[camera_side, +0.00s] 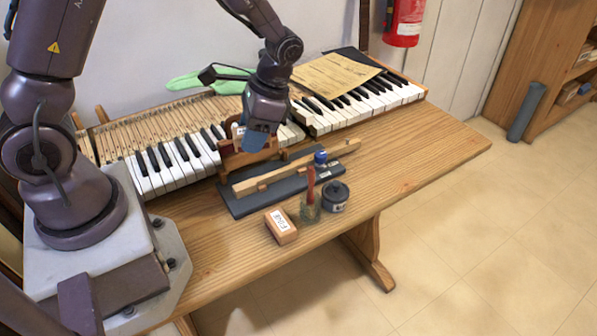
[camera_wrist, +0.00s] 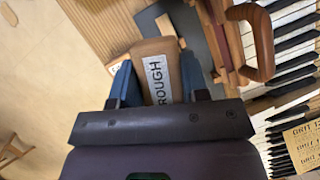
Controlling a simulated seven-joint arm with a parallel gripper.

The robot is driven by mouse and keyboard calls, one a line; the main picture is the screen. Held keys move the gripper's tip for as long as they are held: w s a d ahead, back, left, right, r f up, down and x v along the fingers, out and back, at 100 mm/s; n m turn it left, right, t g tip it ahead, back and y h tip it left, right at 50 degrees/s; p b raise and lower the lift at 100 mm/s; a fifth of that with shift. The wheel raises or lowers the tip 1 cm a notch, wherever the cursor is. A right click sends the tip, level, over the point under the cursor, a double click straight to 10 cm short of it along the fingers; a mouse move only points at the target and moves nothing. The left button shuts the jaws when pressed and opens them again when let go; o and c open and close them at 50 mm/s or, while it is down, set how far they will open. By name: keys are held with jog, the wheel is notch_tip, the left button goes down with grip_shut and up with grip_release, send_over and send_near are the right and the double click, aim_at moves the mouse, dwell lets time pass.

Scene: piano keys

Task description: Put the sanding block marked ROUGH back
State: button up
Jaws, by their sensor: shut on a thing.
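The sanding block marked ROUGH (camera_wrist: 158,68) is tan, with a white label facing up in the wrist view. My gripper (camera_wrist: 157,80) has its two blue fingers on either side of it and is shut on it. In the side view my gripper (camera_side: 257,138) is above the mat's far left part, by the wooden holder (camera_side: 240,160), and mostly hides the block. The holder's curved handle (camera_wrist: 262,40) is right of the block in the wrist view. I cannot tell whether the block touches the holder.
A second block (camera_side: 283,226), with a label that seems to read FINE, lies at the bench's front. A brush jar (camera_side: 310,208), a dark tin (camera_side: 335,197) and a wooden strip (camera_side: 290,170) are on or near the dark mat (camera_side: 237,206). Piano keys (camera_side: 165,170) run behind. The right bench is clear.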

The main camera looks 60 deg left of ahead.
jog(key=w+d+r+n+h, duration=0.1)
jog(key=w+d+r+n, duration=0.3)
jog(key=w+d, duration=0.15)
jog(key=m+t+y, duration=0.4)
jog(key=m, duration=1.4)
send_over(242, 244)
jog(key=d, duration=0.1)
notch_tip(242, 244, down, 8)
jog(key=f, duration=0.1)
jog(key=shift+d+r, duration=0.15)
jog(key=shift+r, duration=0.1)
jog(key=shift+f, duration=4.8)
